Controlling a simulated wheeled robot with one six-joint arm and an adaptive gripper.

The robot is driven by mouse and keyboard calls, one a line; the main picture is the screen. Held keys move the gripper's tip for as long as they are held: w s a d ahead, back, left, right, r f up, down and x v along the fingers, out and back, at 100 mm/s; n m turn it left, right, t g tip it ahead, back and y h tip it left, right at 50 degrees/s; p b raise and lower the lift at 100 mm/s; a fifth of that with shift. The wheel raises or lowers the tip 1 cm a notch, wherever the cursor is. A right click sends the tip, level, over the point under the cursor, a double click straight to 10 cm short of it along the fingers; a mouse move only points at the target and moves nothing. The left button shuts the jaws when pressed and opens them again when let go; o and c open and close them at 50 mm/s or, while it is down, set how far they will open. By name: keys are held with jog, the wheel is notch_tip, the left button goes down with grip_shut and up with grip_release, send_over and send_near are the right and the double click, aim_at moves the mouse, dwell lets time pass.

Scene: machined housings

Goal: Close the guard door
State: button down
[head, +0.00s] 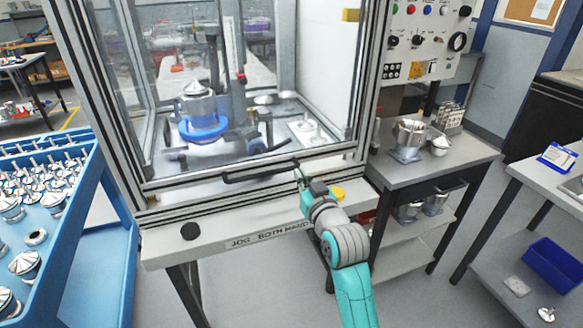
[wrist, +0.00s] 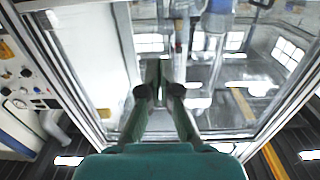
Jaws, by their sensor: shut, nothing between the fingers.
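The guard door (head: 180,184) is a clear pane in a grey metal frame at the front of the machine enclosure. Its bottom rail lies low, just above the enclosure's sill; I cannot tell whether a small gap is left. A black bar handle (head: 260,173) runs along this rail. My gripper (head: 299,172) is at the right end of the handle, in front of the door. Its fingers are together with nothing between them. Whether they touch the handle or rail is unclear. In the wrist view my gripper (wrist: 158,72) points at the glass; the handle cannot be made out there.
Behind the glass stands a fixture with a blue ring (head: 203,128). A control panel (head: 425,38) is at the upper right. A grey side table (head: 465,150) with metal parts stands right of the enclosure. A blue cart (head: 85,225) stands left. Open floor lies in front.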

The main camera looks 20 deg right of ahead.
jog(key=w+f, duration=0.4)
jog(key=w, duration=0.6)
jog(key=shift+d, duration=0.15)
jog(key=shift+f, duration=0.1)
